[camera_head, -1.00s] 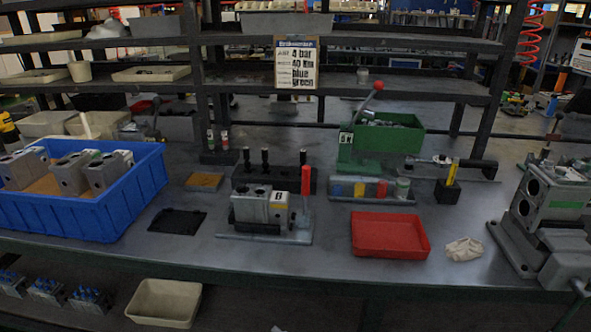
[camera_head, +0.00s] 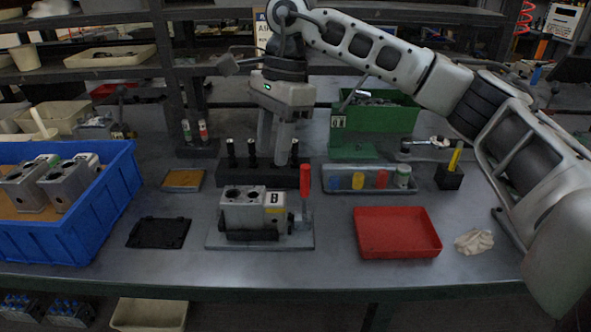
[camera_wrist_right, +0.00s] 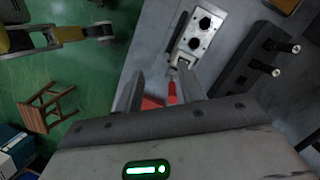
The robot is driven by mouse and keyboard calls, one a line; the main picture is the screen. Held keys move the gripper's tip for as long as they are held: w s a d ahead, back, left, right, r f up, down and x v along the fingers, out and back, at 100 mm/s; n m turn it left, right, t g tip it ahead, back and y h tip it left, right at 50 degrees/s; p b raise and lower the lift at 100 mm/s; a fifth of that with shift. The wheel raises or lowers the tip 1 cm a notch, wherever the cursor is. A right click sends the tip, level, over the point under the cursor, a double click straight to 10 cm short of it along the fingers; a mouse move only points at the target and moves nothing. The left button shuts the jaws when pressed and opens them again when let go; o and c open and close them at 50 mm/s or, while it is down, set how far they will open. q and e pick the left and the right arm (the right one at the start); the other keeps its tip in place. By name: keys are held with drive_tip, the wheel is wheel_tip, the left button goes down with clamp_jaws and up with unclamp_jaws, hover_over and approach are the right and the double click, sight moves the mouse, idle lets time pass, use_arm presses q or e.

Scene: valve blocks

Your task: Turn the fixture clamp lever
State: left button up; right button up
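The clamp fixture (camera_head: 218,243) sits near the front middle of the table and holds a grey valve block (camera_head: 243,211) labelled B. The red-handled clamp lever (camera_head: 306,181) stands upright at its right end. My right gripper (camera_head: 273,150) points down above and behind the fixture, with its two fingers apart and nothing between them. In the right wrist view the valve block (camera_wrist_right: 201,31) lies ahead of the open fingers (camera_wrist_right: 161,75). The red lever (camera_wrist_right: 172,92) shows between the fingers, nearer the right one, and is not gripped. My left gripper is not in view.
A red tray (camera_head: 397,249) lies right of the fixture, and a white cloth (camera_head: 474,241) lies beyond it. A black block with several upright pins (camera_head: 265,175) stands behind the fixture. A blue crate (camera_head: 85,229) is at the left.

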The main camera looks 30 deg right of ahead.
sight(304, 192)
drive_tip(key=d+r+h, duration=0.3)
drive_tip(key=d+r, duration=0.1)
drive_tip(key=d, duration=0.3)
drive_tip(key=shift+m, duration=0.3)
drive_tip(key=f, duration=1.5)
drive_tip(key=shift+w+a+f+p, duration=0.1)
drive_tip(key=shift+w+f+p, duration=0.05)
drive_tip(key=shift+w+p, duration=0.25)
clamp_jaws()
